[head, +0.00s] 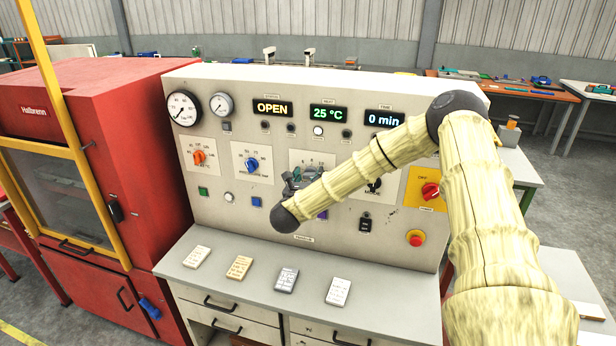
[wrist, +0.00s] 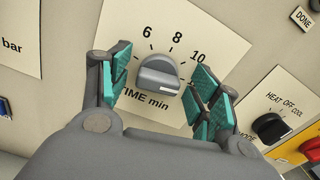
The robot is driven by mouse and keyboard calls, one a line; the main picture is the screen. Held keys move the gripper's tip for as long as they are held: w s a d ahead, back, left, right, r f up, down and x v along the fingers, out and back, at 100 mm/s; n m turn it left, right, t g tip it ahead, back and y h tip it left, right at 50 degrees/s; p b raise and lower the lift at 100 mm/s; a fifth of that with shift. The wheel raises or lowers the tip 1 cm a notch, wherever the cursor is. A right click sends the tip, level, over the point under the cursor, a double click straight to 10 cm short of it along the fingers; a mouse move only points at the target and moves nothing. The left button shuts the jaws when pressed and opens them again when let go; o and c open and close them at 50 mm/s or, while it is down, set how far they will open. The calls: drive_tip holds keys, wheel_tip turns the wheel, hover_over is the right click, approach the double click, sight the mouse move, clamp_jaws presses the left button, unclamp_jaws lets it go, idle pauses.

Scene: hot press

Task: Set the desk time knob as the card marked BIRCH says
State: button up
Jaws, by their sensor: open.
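The time knob (wrist: 159,76) is grey and sits on a white plate marked TIME min, with 6, 8 and 10 legible in the wrist view. My gripper (wrist: 163,82) is open, its teal fingers on either side of the knob with gaps visible. In the head view my gripper (head: 298,181) is in front of the time plate (head: 312,157), and the knob is hidden there. The time display (head: 384,118) reads 0 min. Several cards lie on the desk: a white one (head: 197,256), a tan one (head: 240,267), a grey one (head: 287,279) and another white one (head: 338,291). Their print is too small to read.
An orange knob (head: 198,157) and a blue knob (head: 252,164) are left of my gripper. A black mode knob (wrist: 270,128) and a red switch (head: 430,191) are to its right. A red press (head: 110,150) stands left. The desk front (head: 385,315) is clear.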

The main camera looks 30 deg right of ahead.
drive_tip(key=c, duration=1)
drive_tip(key=shift+a, duration=0.15)
drive_tip(key=shift+f, duration=0.1)
